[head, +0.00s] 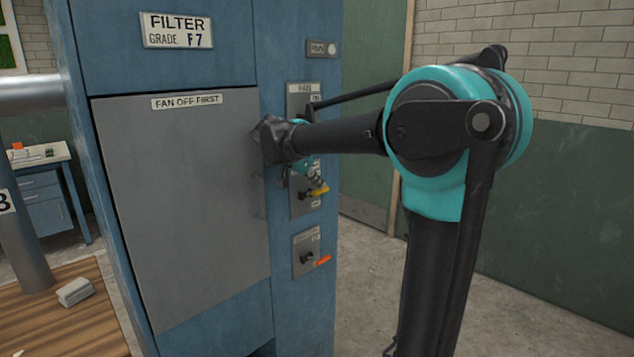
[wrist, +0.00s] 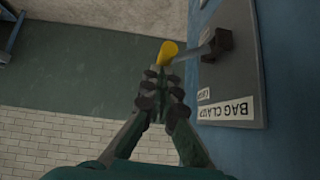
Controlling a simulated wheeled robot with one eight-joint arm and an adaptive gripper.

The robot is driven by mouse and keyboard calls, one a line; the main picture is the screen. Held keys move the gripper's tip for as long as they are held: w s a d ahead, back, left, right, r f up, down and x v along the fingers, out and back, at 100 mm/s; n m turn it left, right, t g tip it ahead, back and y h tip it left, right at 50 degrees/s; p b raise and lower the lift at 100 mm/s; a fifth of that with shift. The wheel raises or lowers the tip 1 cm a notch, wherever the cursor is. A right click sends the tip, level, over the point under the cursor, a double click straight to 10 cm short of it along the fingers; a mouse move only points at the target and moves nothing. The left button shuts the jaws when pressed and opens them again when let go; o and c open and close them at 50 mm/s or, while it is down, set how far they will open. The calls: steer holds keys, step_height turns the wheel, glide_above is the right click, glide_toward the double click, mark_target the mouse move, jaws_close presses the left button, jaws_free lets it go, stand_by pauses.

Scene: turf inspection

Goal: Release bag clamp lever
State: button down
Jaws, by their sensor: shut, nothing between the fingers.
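The bag clamp lever is a grey bar with a yellow grip (wrist: 168,52), standing out from a dark pivot block (wrist: 218,43) on a plate (wrist: 232,85). The plate's "BAG CLAMP" label (wrist: 226,108) reads upside down in the wrist view. In the head view the yellow grip (head: 319,190) is at the middle plate on the blue cabinet. My gripper (wrist: 163,78) is shut and empty, its fingertips close to the grip's end. I cannot tell whether they touch it. In the head view my gripper (head: 315,180) is small and just above the grip.
A lower plate (head: 306,251) carries an orange-tipped lever (head: 322,261). A "FAN" plate (head: 302,98) sits above, partly behind my arm. A grey door (head: 180,210) marked "FAN OFF FIRST" fills the cabinet front. Open floor (head: 365,300) lies right of the cabinet.

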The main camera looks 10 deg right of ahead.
step_height(320, 180, down, 9)
steer(key=s+d+m+t+y, duration=0.1)
steer(key=s+m+t+y, duration=0.1)
steer(key=t, duration=0.4)
steer(key=shift+d+m+t+y, duration=0.2)
steer(key=shift+m+t+y, duration=0.2)
steer(key=shift+m+y, duration=0.55)
steer(key=shift+m+h, duration=0.25)
steer(key=shift+d, duration=0.1)
